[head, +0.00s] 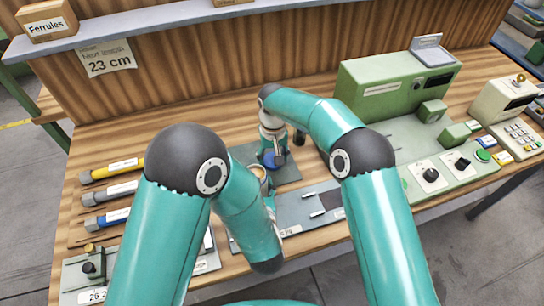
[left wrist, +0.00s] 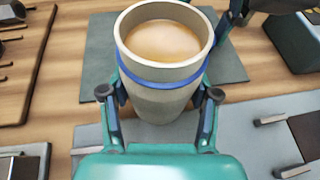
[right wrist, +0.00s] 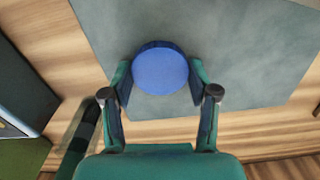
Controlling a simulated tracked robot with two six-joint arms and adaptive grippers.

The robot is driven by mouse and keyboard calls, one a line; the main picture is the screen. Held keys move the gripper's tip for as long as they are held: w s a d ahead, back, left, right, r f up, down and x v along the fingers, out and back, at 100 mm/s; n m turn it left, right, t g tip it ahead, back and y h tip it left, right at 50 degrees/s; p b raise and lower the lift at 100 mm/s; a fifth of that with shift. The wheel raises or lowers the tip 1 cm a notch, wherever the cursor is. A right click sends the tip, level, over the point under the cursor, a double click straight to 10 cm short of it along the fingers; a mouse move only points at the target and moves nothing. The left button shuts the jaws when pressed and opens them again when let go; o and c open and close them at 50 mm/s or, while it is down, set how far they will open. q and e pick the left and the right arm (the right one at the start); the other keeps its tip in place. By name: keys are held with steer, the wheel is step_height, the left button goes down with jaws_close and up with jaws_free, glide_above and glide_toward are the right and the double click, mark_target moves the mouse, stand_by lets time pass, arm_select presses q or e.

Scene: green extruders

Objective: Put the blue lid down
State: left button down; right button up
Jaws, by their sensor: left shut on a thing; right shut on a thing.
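The blue lid (right wrist: 160,72) is a small round disc between the fingers of my right gripper (right wrist: 158,88), which is shut on it. It lies over the grey mat (right wrist: 235,45); I cannot tell whether it touches it. In the head view the lid (head: 273,159) shows under the right gripper (head: 275,145). A beige cup (left wrist: 165,95) with a blue band, open at the top and full of light brown drink, stands upright in my left gripper (left wrist: 162,85), shut around it. In the head view the cup (head: 259,172) is partly hidden by my left arm, just left of the lid.
A green machine (head: 390,85) stands at the back right, with a control panel (head: 450,168) before it. Several labelled tools (head: 112,192) lie at the left. A grey metal plate (head: 310,207) is in front of the mat. A shelf (head: 130,22) runs along the back.

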mark_target(258, 170)
steer(key=o, duration=1)
arm_select(q)
steer(key=shift+f, duration=0.15)
arm_select(e)
steer(key=shift+o, duration=1.4)
arm_select(q)
steer(key=shift+s, duration=0.1)
steer(key=shift+r+p, duration=0.4)
steer(key=shift+p, duration=0.15)
arm_select(e)
steer(key=shift+r, duration=0.55)
arm_select(q)
step_height(258, 170, up, 4)
steer(key=p, duration=0.4)
steer(key=shift+r, duration=0.2)
arm_select(e)
step_height(258, 170, up, 7)
steer(key=shift+f, duration=0.15)
arm_select(q)
steer(key=shift+r, duration=0.15)
arm_select(e)
steer(key=shift+r, duration=2.35)
